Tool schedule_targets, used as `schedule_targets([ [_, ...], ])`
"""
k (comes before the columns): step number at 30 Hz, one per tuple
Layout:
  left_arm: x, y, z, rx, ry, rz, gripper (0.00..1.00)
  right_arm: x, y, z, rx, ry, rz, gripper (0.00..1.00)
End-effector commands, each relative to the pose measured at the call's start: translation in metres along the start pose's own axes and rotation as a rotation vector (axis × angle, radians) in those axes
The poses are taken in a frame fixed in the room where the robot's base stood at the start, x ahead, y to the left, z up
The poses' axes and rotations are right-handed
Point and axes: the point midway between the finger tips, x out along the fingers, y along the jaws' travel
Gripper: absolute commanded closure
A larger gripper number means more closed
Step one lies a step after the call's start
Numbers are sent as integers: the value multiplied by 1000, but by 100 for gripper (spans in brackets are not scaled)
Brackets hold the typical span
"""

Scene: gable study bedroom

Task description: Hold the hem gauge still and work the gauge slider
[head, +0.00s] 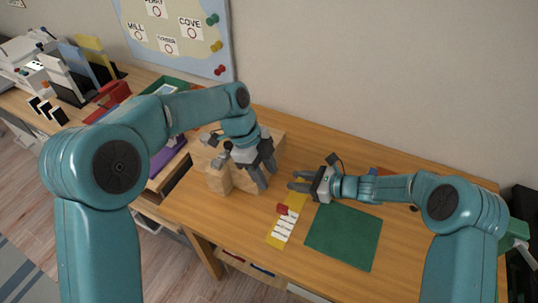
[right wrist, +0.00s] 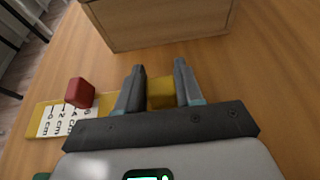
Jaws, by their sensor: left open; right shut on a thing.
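The hem gauge (head: 273,243) is a yellow strip with a white marked scale, lying on the desk at the left edge of the green mat. Its red slider (head: 282,209) sits near the far end of the scale. In the right wrist view the slider (right wrist: 79,92) stands left of my fingers, above the gauge's scale (right wrist: 58,121). My right gripper (right wrist: 160,88) is shut on the yellow far end of the gauge. My left gripper (head: 266,180) is open and empty, pointing down beside a wooden block, beyond the slider and apart from it.
A wooden block structure (head: 218,180) stands close behind and left of my left gripper. The green mat (head: 343,237) lies flat and empty to the right of the gauge. A green tray (head: 165,85), a red object (head: 107,96) and upright folders (head: 92,57) are at the far left.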

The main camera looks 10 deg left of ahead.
Motion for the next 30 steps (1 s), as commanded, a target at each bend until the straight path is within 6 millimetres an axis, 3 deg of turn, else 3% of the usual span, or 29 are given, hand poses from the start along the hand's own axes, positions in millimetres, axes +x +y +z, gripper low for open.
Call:
schedule_targets([
  [1, 0, 0, 0, 0, 0, 0, 55, 0, 0, 0, 0, -1, 0, 54],
  [3, 0, 0, 0, 0, 0, 0, 55, 0, 0, 0, 0, -1, 0, 34],
  [14, 0, 0, 0, 0, 0, 0, 55, -6, -1, 0, 0, 0, -2, 34],
  [24, 0, 0, 0, 0, 0, 0, 55, -78, -1, 0, -1, 0, -5, 34],
  [30, 0, 0, 0, 0, 0, 0, 55, -110, 0, 0, -1, -1, -2, 34],
])
